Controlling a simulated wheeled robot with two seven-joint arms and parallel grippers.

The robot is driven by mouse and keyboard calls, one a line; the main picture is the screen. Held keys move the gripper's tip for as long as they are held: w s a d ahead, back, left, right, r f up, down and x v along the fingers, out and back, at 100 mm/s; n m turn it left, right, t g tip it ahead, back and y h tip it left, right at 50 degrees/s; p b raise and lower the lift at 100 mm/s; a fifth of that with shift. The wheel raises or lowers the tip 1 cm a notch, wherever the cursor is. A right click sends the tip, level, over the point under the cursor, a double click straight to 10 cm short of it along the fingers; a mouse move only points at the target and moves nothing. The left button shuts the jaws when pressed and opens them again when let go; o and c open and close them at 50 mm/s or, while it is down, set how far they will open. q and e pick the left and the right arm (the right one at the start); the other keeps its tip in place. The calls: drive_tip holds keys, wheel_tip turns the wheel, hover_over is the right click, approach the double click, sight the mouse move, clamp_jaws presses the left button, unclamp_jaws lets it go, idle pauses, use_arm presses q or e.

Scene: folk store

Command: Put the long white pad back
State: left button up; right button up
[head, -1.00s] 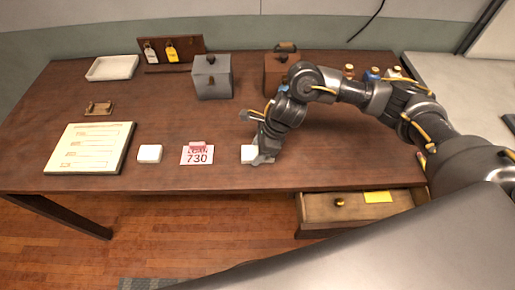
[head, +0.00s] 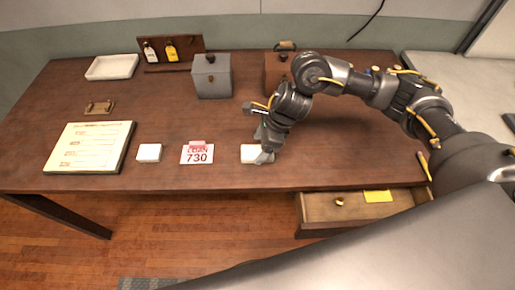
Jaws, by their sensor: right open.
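A white pad (head: 249,152) lies on the dark wooden table near its front edge, right of the card reading 730. It looks longer than the small white square pad (head: 149,152) on the card's left. My right gripper (head: 264,156) points down at the right part of the long pad, open, and hides some of it. I cannot tell whether the fingers touch the pad. My left gripper is not in view.
The card (head: 197,154) lies between the two pads. A clipboard-like form (head: 90,148), a white tray (head: 112,67), a tag rack (head: 172,50) and a grey box (head: 212,77) are farther left or back. An open drawer (head: 350,207) below holds a yellow note (head: 378,196).

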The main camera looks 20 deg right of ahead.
drive_tip(key=w+b+v, duration=0.1)
drive_tip(key=v, duration=0.8)
drive_tip(key=shift+s+d+r, duration=0.15)
drive_tip(key=shift+s+r, duration=0.2)
drive_tip(key=shift+s, duration=0.15)
drive_tip(key=shift+r, duration=0.1)
